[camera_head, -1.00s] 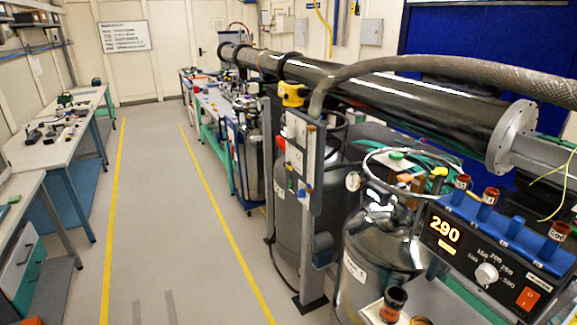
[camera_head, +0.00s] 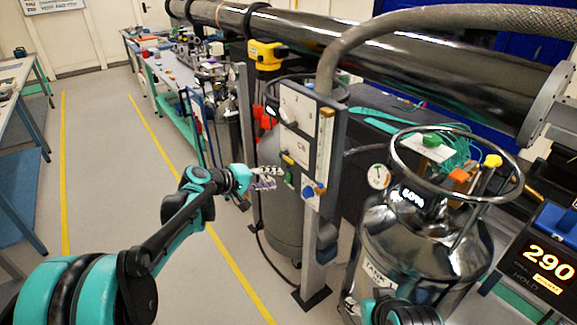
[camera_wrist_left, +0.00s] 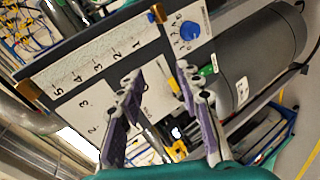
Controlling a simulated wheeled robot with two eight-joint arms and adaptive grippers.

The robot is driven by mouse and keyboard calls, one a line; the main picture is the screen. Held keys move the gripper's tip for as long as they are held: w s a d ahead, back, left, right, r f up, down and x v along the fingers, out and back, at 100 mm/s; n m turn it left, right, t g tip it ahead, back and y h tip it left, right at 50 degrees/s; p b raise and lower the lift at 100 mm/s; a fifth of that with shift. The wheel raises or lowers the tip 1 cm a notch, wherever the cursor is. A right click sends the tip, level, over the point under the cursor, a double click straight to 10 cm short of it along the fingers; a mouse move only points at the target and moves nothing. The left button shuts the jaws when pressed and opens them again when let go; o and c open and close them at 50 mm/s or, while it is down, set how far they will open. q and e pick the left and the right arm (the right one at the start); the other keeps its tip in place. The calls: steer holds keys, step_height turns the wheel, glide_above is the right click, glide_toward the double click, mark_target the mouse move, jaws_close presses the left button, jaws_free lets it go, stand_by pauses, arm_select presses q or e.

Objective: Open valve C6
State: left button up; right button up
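A grey panel (camera_head: 301,111) on a post carries a label that looks like C6. Below the label is a small yellow-tipped lever (camera_head: 288,160), with a green piece (camera_head: 289,178) and a blue knob (camera_head: 313,190) nearby. My left gripper (camera_head: 271,177) is just left of the panel's lower part. In the left wrist view my left gripper (camera_wrist_left: 157,80) is open, its purple-padded fingers spread before the panel (camera_wrist_left: 92,97). The yellow lever (camera_wrist_left: 174,87) shows between the fingers; contact cannot be told. The blue knob (camera_wrist_left: 188,33) lies beyond. My right gripper is not in view.
A shiny tank (camera_head: 420,240) with a ring guard (camera_head: 513,160) stands right of the post. A darker cylinder (camera_head: 283,225) is behind the panel. A large pipe (camera_head: 330,47) runs overhead. The aisle floor (camera_head: 110,180) at left is clear.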

arm_select(q)
steer(key=w+f+n+h, duration=0.1)
steer(key=w+f+h, duration=0.15)
steer(key=w, duration=0.55)
steer(key=n+t+h+b, duration=0.1)
steer(key=n+t+h, duration=0.1)
glide_toward(288, 161)
steer(key=x, duration=0.3)
steer(key=b+x, duration=0.2)
steer(key=x, duration=0.4)
steer(key=shift+d, duration=0.1)
steer(key=shift+w+d, duration=0.25)
steer(key=shift+d, duration=0.2)
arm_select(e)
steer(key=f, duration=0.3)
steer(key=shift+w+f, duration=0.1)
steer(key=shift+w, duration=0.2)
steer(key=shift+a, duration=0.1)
arm_select(q)
jaws_close()
